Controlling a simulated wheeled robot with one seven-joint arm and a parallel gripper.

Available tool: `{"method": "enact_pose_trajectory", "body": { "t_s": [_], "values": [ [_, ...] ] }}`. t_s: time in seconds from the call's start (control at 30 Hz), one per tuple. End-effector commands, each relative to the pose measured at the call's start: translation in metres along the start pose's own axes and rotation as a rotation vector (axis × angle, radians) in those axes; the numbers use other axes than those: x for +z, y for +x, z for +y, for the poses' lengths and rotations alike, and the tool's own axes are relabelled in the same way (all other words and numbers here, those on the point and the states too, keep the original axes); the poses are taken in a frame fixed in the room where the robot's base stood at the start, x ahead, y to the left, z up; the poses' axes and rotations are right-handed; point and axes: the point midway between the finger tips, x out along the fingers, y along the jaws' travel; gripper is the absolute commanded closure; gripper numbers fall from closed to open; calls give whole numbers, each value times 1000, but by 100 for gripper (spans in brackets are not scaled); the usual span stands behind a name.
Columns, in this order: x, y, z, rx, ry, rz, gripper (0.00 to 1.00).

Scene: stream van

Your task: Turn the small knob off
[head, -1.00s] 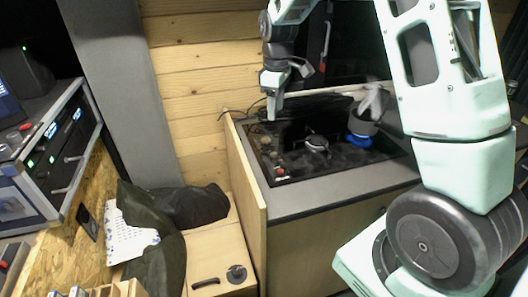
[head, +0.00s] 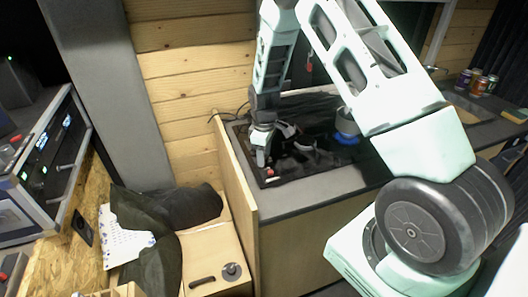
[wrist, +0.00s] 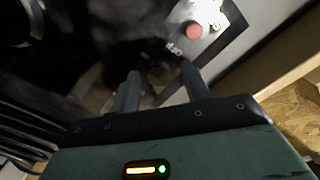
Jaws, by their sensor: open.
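The black hob (head: 325,168) is set in the grey counter, with a blue flame (head: 346,138) lit under a pot (head: 347,122). My gripper (head: 261,160) points down over the hob's left front corner, beside a red button (head: 269,171). In the wrist view my gripper (wrist: 160,72) is open, its two fingers apart. A dim, round, dark shape (wrist: 159,70) shows between the fingertips and may be the small knob; I cannot tell its turn or whether the fingers touch it. The red button (wrist: 193,31) lies just beyond the right finger.
A wooden panel (head: 237,190) edges the counter on the left, close to my gripper. Dark cloth (head: 165,212) lies on the lower bench. Several cans (head: 477,83) stand at the far right. Cables (head: 228,113) lie at the hob's back left.

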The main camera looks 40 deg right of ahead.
Motion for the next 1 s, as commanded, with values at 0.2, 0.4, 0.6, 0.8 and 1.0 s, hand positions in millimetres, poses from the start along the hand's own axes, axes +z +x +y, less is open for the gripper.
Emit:
{"method": "enact_pose_trajectory", "body": {
  "t_s": [0.2,0.4,0.6,0.8,1.0],
  "values": [
    [0,2,0,0,0,1,53],
    [0,1,0,0,1,1,89],
    [0,1,0,0,3,1,97],
    [0,2,0,1,39,1,97],
    [0,2,1,2,147,1,97]
  ]
}}
